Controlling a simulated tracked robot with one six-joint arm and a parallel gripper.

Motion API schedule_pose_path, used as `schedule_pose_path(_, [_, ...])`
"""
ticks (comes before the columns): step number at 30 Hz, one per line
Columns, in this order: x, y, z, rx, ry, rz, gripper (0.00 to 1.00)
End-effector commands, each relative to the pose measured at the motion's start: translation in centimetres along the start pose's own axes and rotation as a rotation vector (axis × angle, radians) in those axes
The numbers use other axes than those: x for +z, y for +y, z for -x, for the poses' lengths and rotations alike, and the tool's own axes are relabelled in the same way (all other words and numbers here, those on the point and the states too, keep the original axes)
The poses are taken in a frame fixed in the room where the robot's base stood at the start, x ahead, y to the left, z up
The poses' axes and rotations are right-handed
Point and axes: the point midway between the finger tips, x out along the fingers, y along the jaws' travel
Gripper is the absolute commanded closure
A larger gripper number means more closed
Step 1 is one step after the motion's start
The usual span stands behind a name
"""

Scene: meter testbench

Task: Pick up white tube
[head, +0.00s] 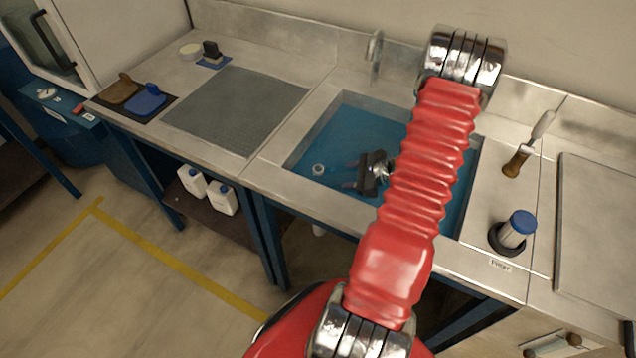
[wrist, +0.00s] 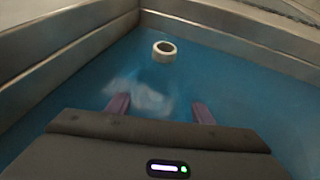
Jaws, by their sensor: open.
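A short white tube (head: 318,170) stands on the blue floor of the sink, near its left side. It also shows in the wrist view (wrist: 164,51) as a white ring with a dark opening, ahead of my fingers. My gripper (head: 349,173) is over the sink, to the right of the tube and apart from it. In the wrist view its two purple fingers (wrist: 161,108) are spread open with nothing between them.
The steel sink walls (wrist: 60,68) rise close on the left and at the back. A faucet (head: 375,50) stands behind the sink. A blue-capped cylinder (head: 517,228) and a wooden-handled brush (head: 517,160) are on the right counter. A grey mat (head: 235,110) lies left.

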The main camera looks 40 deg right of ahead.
Motion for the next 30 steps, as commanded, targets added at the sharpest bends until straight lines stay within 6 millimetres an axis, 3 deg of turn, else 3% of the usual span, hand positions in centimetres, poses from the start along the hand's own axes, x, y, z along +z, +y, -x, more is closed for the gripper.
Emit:
schedule_pose_path(3, [0.0,0.2,-1.8,0.004,0.000,0.000,0.54])
schedule_pose_path(8, [0.0,0.2,-3.1,0.002,0.000,0.000,0.54])
schedule_pose_path(24, [0.0,0.1,-3.2,0.001,0.000,0.000,0.54])
schedule_pose_path(30, [0.0,0.1,-3.2,0.001,0.000,0.000,0.67])
